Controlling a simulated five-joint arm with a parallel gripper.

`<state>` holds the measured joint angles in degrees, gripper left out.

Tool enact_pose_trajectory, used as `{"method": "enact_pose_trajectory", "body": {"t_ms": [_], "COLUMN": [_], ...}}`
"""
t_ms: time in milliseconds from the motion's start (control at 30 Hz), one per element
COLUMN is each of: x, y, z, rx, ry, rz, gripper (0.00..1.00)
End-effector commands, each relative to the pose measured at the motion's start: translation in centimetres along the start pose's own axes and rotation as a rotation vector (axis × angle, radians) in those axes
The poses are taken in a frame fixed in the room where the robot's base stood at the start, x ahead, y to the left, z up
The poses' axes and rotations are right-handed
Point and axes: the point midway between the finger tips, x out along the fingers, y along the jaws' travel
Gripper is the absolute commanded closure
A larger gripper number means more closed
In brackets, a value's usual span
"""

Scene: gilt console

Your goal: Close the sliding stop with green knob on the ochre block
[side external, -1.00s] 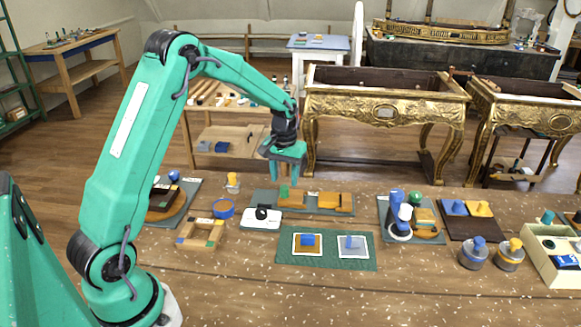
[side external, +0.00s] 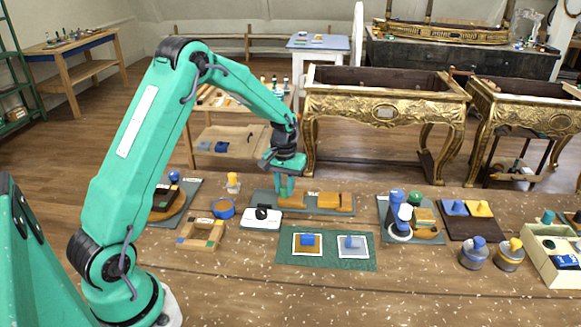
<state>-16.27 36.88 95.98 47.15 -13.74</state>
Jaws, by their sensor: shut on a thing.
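The ochre block (side external: 297,201) sits on a grey-green base plate (side external: 315,211) in the middle of the worktop. My gripper (side external: 284,193) points down over the left part of this block, its fingers close together. It is shut on the green knob, which the fingers hide in this view. A second ochre piece (side external: 334,201) lies on the right part of the same plate, with a small gap between the two.
A white box with a black knob (side external: 262,213) stands just in front of the plate's left end. Blue and white cylinders (side external: 398,215) stand to the right.

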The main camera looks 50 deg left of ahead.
Motion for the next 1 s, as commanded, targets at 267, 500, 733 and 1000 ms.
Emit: {"method": "enact_pose_trajectory", "body": {"t_ms": [267,500,733,1000], "x": [0.0,0.0,-0.1,-0.1], "y": [1.5,4.6,4.9,4.9], "z": [-0.4,-1.3,-1.4,-1.3], "rx": [0.002,0.002,-0.001,0.0], "ry": [0.0,0.001,0.002,0.002], "rz": [0.0,0.0,0.001,0.001], "gripper": [1.0,1.0,1.0,0.55]}}
